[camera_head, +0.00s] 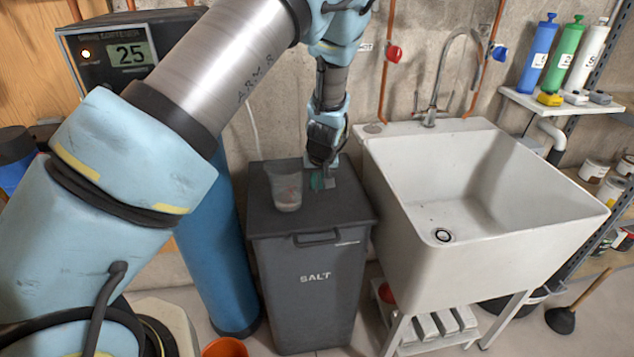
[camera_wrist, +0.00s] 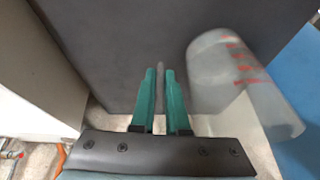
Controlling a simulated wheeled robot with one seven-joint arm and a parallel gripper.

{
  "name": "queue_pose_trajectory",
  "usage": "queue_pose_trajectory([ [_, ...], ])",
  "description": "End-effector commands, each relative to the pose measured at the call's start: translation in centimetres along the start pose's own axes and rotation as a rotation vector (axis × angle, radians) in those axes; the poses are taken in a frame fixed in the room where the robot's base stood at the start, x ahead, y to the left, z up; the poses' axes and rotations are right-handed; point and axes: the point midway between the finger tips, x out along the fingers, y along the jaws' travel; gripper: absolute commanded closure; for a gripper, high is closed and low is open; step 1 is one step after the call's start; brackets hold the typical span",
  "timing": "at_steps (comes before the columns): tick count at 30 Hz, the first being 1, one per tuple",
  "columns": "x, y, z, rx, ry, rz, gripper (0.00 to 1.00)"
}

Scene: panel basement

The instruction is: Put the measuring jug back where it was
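The measuring jug (camera_head: 287,188) is clear, with some contents or tint low inside, and stands upright on the dark lid of the salt bin (camera_head: 315,278). In the wrist view the jug (camera_wrist: 228,75) shows red markings and lies right of the fingers, apart from them. My gripper (camera_head: 322,182) is over the right part of the lid, to the right of the jug. Its green fingers in the wrist view (camera_wrist: 160,85) are a small gap apart, with no jug between them. A thin grey strip shows in that gap; I cannot tell what it is.
A white sink (camera_head: 480,195) with a tap stands close to the right of the bin. A blue cylinder (camera_head: 218,250) with a display box (camera_head: 125,55) stands left. Bottles (camera_head: 562,58) stand on a shelf at upper right. An orange bucket (camera_head: 225,347) is on the floor.

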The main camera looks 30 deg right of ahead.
Motion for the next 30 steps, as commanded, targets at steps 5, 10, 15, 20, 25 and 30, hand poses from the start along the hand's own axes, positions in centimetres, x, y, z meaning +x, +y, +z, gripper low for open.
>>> queue_pose_trajectory([
  [5,0.0,0.0,0.0,0.000,0.000,0.000,0.67],
  [10,0.0,0.0,0.0,0.000,0.000,0.000,0.58],
  [15,-0.2,0.0,-0.1,0.000,0.000,0.000,0.58],
  [20,-1.2,0.1,-0.1,0.001,0.001,0.000,0.58],
  [25,-4.3,0.1,-0.1,0.001,0.003,0.003,0.58],
  [30,-7.9,0.2,-0.1,0.001,0.003,0.004,0.58],
])
